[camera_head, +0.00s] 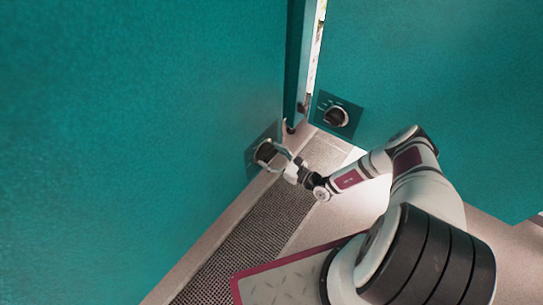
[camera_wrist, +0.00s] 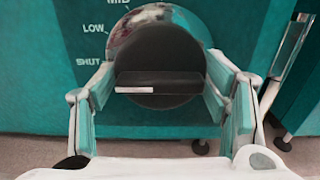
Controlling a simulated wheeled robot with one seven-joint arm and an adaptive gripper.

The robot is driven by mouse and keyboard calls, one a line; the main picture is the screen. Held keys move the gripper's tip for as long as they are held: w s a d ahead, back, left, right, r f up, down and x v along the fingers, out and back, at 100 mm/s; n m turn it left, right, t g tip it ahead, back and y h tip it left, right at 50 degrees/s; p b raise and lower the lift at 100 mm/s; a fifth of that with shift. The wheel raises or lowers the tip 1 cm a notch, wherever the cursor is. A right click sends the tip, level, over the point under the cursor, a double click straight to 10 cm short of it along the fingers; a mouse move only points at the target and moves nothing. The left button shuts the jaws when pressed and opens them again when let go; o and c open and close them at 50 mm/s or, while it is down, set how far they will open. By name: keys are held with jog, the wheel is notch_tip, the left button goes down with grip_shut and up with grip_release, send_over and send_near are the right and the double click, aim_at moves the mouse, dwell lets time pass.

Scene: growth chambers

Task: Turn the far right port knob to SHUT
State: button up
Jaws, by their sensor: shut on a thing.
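A round black knob (camera_head: 265,151) sits on a dark plate on the teal wall at left. In the wrist view the knob (camera_wrist: 158,55) fills the middle, with a raised grip bar lying level across it. A white mark (camera_wrist: 135,90) is on the left part of the bar, to the right of and a little below the SHUT label (camera_wrist: 88,62). LOW and MID are printed higher up. My gripper (camera_head: 271,150) is shut on this knob. In the wrist view my gripper's fingers (camera_wrist: 160,80) stand at its left and right sides.
A second black knob (camera_head: 336,117) is on the teal panel at right, beyond a narrow gap. A dark floor grate (camera_head: 262,225) runs below the left wall. A metal post and casters stand close on the right in the wrist view.

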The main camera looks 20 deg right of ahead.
jog(key=o, duration=0.9)
jog(key=shift+o, duration=0.2)
jog(key=v, duration=1.2)
